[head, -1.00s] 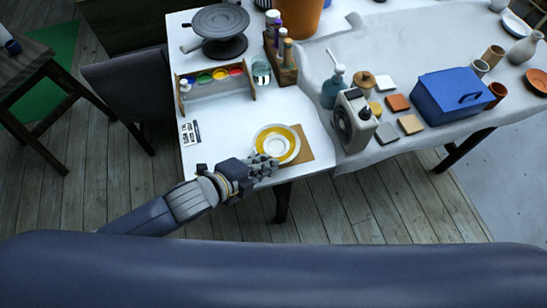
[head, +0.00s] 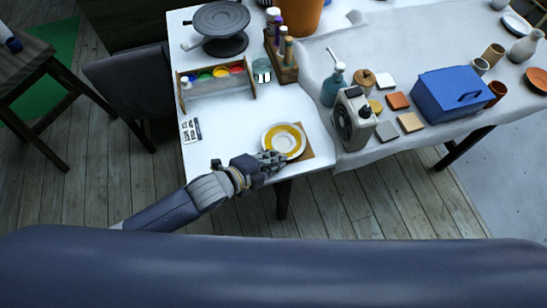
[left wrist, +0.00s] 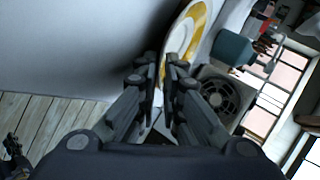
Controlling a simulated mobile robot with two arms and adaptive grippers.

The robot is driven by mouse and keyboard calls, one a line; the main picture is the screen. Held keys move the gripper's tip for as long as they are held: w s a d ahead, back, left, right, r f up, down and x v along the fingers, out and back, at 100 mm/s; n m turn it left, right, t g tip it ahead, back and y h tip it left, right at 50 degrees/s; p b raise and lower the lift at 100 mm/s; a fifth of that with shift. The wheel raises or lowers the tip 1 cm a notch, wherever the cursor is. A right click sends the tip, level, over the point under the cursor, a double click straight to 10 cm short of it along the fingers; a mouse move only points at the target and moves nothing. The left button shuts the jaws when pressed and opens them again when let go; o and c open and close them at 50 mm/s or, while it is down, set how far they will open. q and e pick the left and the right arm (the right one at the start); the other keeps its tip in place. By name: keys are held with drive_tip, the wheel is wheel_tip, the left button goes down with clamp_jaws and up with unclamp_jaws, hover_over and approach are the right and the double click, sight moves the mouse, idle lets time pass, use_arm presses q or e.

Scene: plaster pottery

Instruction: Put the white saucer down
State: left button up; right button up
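The white saucer (head: 284,140) has a broad yellow ring and is over the brown square mat (head: 306,155) at the table's near edge. I cannot tell whether it touches the mat. My left gripper (head: 272,160) is at the saucer's near rim. In the left wrist view the saucer (left wrist: 186,38) stretches away from between the fingertips of my left gripper (left wrist: 163,65), which are close together on its rim. Most of the mat is hidden under the saucer.
A white-grey fan-like box (head: 354,119) and a teal pump bottle (head: 333,85) stand right of the mat. A paint rack (head: 215,82), a glass (head: 262,71) and a turntable (head: 222,25) are farther back. The white tabletop left of the saucer is mostly clear.

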use_arm(q)
drive_tip(key=shift+r, duration=0.1)
drive_tip(key=v, duration=1.2)
idle(0.4)
